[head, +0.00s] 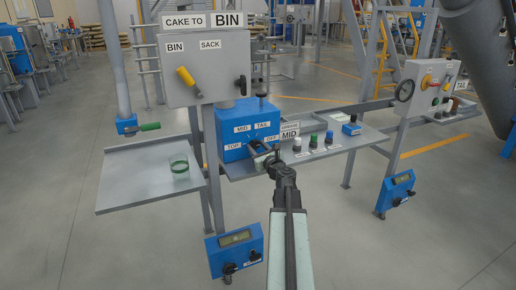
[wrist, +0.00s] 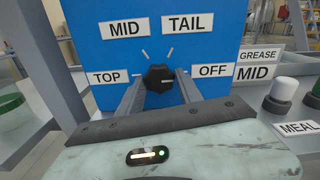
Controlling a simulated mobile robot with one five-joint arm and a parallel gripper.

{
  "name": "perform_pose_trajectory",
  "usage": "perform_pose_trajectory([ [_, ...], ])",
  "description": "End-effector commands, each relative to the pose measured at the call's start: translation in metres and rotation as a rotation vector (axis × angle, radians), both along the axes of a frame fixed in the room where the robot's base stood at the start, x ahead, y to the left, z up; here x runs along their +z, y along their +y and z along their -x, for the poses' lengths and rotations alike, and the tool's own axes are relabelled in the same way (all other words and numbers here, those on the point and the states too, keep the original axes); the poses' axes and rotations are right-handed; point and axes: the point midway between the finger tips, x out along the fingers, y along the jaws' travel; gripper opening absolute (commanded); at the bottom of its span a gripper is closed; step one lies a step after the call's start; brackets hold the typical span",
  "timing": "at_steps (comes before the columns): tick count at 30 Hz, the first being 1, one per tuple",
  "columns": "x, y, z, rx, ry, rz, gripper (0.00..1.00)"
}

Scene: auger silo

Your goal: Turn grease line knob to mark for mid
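The grease line knob (wrist: 158,77) is a black knob on the front of a blue box (wrist: 215,38). A short pale line on the knob appears to lie toward its right side, the OFF side. Labels TOP, MID (wrist: 124,29), TAIL (wrist: 188,24) and OFF surround it, with small pale tick marks above the knob toward MID and TAIL. My gripper (wrist: 159,82) is open, with one finger on each side of the knob. I cannot tell whether the fingers touch it. In the head view my gripper (head: 258,148) hides the knob.
A GREASE MID sign (wrist: 258,66) stands right of the box. A CAKE TO BIN panel (head: 207,68) with a yellow lever stands above left.

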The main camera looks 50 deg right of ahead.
Motion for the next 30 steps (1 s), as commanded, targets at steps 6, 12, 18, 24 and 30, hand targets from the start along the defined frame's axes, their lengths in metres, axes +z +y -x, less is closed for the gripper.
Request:
perform_pose_trajectory([
  [6,0.0000,-0.0045,0.0011,-0.002,0.000,0.000,0.00],
  [12,0.0001,-0.0023,0.0013,-0.005,0.010,0.025,0.00],
  [18,0.0002,-0.0021,0.0015,-0.004,0.047,0.114,0.00],
  [24,0.0003,-0.0024,0.0017,-0.004,0.109,0.267,0.00],
  [30,0.0004,-0.0027,0.0020,-0.004,0.180,0.444,0.00],
])
